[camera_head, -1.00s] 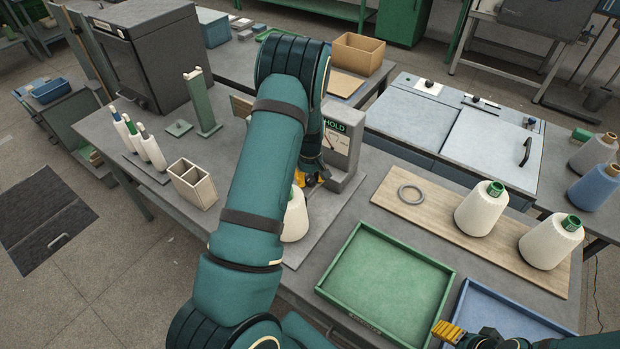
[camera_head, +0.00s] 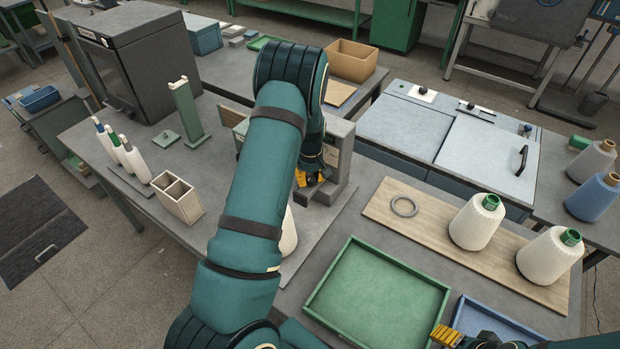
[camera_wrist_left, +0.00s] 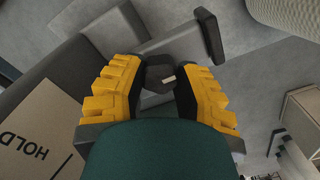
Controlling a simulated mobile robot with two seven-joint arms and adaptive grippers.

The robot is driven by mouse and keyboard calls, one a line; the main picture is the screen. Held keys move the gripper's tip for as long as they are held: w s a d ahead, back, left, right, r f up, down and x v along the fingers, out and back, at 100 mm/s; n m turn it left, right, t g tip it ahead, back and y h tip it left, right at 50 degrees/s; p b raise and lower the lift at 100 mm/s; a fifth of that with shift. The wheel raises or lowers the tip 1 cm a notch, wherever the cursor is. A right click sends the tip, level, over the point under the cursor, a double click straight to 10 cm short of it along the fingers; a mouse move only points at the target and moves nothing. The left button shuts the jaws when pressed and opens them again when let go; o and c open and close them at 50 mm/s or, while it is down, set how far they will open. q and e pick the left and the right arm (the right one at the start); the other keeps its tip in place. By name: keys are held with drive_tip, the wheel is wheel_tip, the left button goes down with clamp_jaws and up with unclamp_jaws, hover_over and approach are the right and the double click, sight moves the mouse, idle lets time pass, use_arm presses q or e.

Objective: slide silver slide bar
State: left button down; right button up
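My left gripper (camera_head: 312,180) is at the front of the grey machine (camera_head: 338,135), partly hidden by my arm. In the left wrist view its yellow fingers (camera_wrist_left: 160,85) stand on either side of a dark knob (camera_wrist_left: 158,78) with a small light mark. Whether they press on it I cannot tell. A grey bar (camera_wrist_left: 165,42) with a dark end plate lies just beyond the fingertips; I cannot tell surely that it is the silver slide bar. My right gripper (camera_head: 447,334) shows only as yellow fingers at the lower edge, over the trays.
A HOLD panel (camera_wrist_left: 38,140) is close beside the left gripper. A white yarn cone (camera_head: 288,235) stands just in front, half hidden by my arm. A green tray (camera_head: 378,305), a wooden board (camera_head: 425,217) with cones and a ring, and a small box (camera_head: 177,198) lie around.

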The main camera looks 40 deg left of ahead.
sight(311, 177)
use_arm(q)
drive_tip(key=c, duration=0.6)
unclamp_jaws()
drive_tip(key=shift+w, duration=0.35)
drive_tip(key=shift+s+r, duration=0.1)
wheel_tip(311, 177, up, 12)
drive_tip(key=shift+s, duration=0.1)
